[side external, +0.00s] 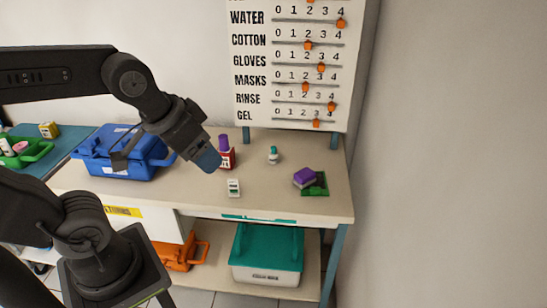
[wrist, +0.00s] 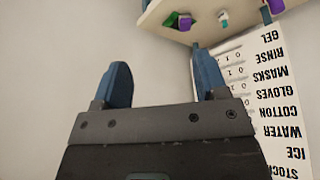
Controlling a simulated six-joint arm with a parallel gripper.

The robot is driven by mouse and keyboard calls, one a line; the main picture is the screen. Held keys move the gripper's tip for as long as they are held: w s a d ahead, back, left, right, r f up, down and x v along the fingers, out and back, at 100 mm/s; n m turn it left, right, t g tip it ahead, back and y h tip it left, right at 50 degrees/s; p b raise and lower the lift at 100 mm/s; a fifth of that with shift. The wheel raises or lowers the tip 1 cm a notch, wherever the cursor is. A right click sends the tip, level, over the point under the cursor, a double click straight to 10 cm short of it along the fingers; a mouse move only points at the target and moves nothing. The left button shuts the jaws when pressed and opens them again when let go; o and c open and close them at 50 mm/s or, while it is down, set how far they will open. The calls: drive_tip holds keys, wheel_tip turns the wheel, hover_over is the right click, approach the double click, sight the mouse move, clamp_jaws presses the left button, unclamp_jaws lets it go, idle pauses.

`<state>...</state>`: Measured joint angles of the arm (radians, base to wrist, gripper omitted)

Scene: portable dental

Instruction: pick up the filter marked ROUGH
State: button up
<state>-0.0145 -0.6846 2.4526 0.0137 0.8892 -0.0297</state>
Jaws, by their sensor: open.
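No marking ROUGH is legible in either view, so I cannot tell which item is that filter. In the side external view, a purple block with a pale lower part (side external: 304,177) sits on a green tray (side external: 320,187) at the right of the bench. A small white block with green and dark marks (side external: 234,188) stands near the front edge. My gripper (side external: 207,160) is above the bench, left of these items and beside the red bottle. In the wrist view my gripper (wrist: 163,78) shows two blue fingers wide apart with nothing between them.
A red bottle with purple cap (side external: 227,155) and a small white-and-teal bottle (side external: 273,155) stand on the bench (side external: 265,204). A blue case (side external: 122,155) is at left. The slider board (side external: 298,65) rises behind. Bare bench lies between the small items.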

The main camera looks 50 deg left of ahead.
drive_tip(key=w+a+n+y, duration=0.1)
drive_tip(key=w+a+n, duration=0.3)
drive_tip(key=w, duration=0.9)
drive_tip(key=n+g+y, duration=0.2)
drive_tip(key=n, duration=0.2)
hover_over(273, 148)
drive_tip(key=s+d, duration=0.3)
drive_tip(key=d, duration=0.1)
wheel_tip(273, 148, down, 16)
drive_tip(key=x, duration=0.9)
drive_tip(key=shift+s+a, duration=0.15)
drive_tip(key=shift+a, duration=0.25)
drive_tip(key=shift+x, duration=3.05)
drive_tip(key=shift+s, duration=0.1)
drive_tip(key=c, duration=1)
